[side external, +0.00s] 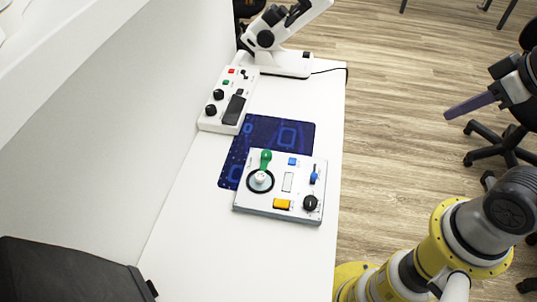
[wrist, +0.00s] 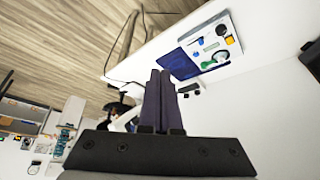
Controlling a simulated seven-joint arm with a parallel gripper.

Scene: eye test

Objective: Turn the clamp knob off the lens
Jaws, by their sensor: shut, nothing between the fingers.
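A white control panel (side external: 272,212) lies on the white table; it also shows in the wrist view (wrist: 207,38). At its left is a black ring with a pale round knob (side external: 260,177) in the middle. A green handle (side external: 265,158) reaches from there toward the panel's far edge; green also shows in the wrist view (wrist: 208,65). Which part is the clamp knob and which the lens I cannot tell. A black knob (side external: 310,203) sits at the near right corner. My gripper (side external: 447,115) is shut and empty, off the table to the right, well apart from the panel.
The panel also carries an orange rocker (side external: 282,204), a blue button (side external: 292,161) and a blue switch (side external: 314,178). A dark blue mat (side external: 232,170) lies partly under it. Behind stand a white control box (side external: 212,124) and a microscope (side external: 285,65).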

